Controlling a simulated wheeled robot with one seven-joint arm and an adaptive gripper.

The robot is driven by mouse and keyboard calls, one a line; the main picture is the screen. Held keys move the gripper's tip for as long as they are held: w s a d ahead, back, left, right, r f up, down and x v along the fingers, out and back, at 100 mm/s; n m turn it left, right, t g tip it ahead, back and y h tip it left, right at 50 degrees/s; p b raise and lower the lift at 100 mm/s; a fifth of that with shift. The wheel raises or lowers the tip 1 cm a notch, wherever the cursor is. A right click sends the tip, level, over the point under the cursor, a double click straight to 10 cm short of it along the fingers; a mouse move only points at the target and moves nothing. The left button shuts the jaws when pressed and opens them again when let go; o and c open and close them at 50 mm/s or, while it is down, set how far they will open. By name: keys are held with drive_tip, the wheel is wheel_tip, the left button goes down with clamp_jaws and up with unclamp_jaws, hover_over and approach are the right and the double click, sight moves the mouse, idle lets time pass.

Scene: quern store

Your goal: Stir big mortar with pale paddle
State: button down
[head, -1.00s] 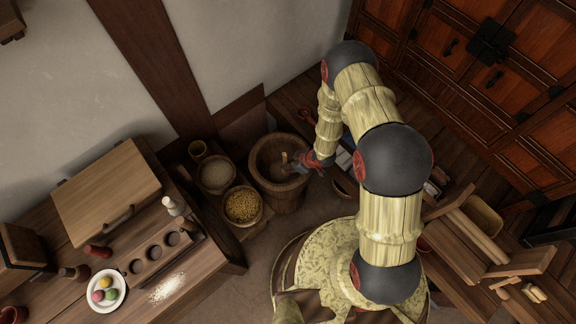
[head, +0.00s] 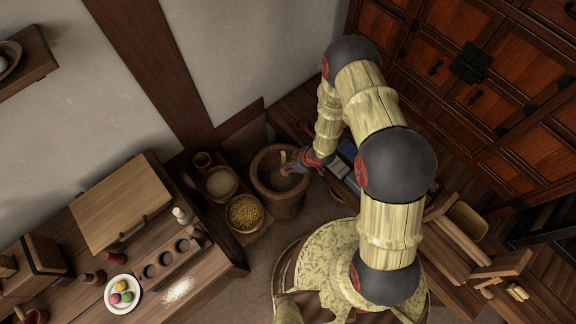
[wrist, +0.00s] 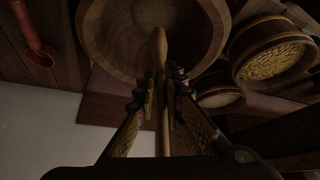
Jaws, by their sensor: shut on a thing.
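The big wooden mortar (head: 277,205) stands on the floor by the wall corner, its round mouth open upward. It also fills the top of the wrist view (wrist: 100,38), with some grainy contents in its bowl. My gripper (head: 296,163) is over the mortar's right rim in the head view. In the wrist view my gripper (wrist: 161,90) is shut on the pale paddle (wrist: 159,60), whose shaft runs up between the fingers into the mortar's mouth. In the head view a short end of the pale paddle (head: 284,157) shows at the gripper. Whether its lower end touches the contents cannot be told.
Left of the mortar sit a bowl of yellow grain (head: 244,213), a pale-filled bowl (head: 220,182) and a small cup (head: 203,160). A workbench (head: 215,272) stands at lower left. Red-brown cabinets (head: 480,80) stand at right.

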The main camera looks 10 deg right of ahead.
wheel_tip(320, 180, up, 7)
drive_tip(key=p, duration=0.4)
drive_tip(key=shift+p, duration=0.35)
drive_tip(key=shift+f, duration=0.1)
